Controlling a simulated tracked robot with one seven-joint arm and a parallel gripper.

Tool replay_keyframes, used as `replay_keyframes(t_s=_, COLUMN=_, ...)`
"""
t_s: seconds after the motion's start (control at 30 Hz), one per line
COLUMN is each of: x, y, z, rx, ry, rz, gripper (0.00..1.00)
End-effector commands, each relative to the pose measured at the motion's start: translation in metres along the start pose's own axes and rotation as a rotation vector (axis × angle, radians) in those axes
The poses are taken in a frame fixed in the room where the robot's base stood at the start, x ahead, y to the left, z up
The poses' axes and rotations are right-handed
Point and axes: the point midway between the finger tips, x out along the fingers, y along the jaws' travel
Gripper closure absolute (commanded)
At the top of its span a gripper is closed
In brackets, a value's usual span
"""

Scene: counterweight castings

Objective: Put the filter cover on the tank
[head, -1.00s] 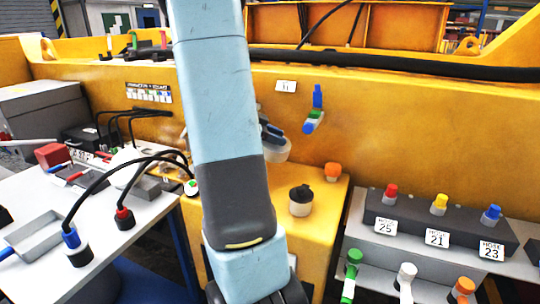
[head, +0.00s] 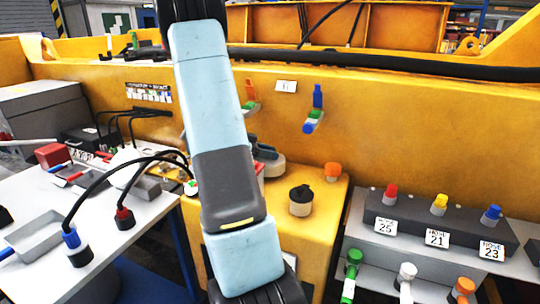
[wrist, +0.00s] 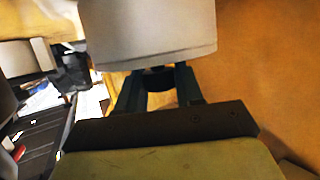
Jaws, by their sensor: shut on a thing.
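My gripper (wrist: 158,85) is shut on a dark knob under a wide grey round piece, which I take to be the filter cover (wrist: 150,35). In the wrist view the cover fills the top middle. In the head view part of the grey cover (head: 271,166) shows just right of my arm, above the yellow ledge. My fingers are mostly hidden there behind my arm. A small red and white patch shows beside the cover. I cannot make out the tank for certain; it may be hidden behind my arm.
On the yellow ledge (head: 318,235) stand a black-topped white jar (head: 300,203) and an orange knob (head: 332,171). Coloured valves (head: 314,120) stick out of the yellow wall. A grey hose rack (head: 438,222) is at right, a white table (head: 130,215) with hoses at left.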

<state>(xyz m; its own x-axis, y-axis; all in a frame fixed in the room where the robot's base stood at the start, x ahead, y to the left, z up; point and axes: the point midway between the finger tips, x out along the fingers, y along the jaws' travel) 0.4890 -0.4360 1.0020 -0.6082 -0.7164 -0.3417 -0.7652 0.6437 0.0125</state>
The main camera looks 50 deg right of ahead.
Motion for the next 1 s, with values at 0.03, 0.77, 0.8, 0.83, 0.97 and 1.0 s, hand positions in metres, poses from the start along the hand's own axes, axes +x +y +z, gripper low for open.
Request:
replay_keyframes(t_s=0.03, x=0.001, y=0.0, z=0.004, rx=-0.001, ry=0.0, rz=0.0, gripper=1.0)
replay_keyframes(t_s=0.77, x=0.007, y=0.001, z=0.018, rx=0.0, ry=-0.002, rz=0.002, gripper=1.0)
replay_keyframes(t_s=0.8, x=0.008, y=0.001, z=0.02, rx=-0.001, ry=-0.003, rz=0.002, gripper=1.0)
replay_keyframes(t_s=0.83, x=0.008, y=0.002, z=0.021, rx=-0.002, ry=-0.003, rz=0.003, gripper=1.0)
replay_keyframes(t_s=0.97, x=0.01, y=0.003, z=0.025, rx=-0.003, ry=-0.006, rz=0.004, gripper=1.0)
replay_keyframes(t_s=1.0, x=0.01, y=0.003, z=0.025, rx=-0.002, ry=-0.007, rz=0.004, gripper=1.0)
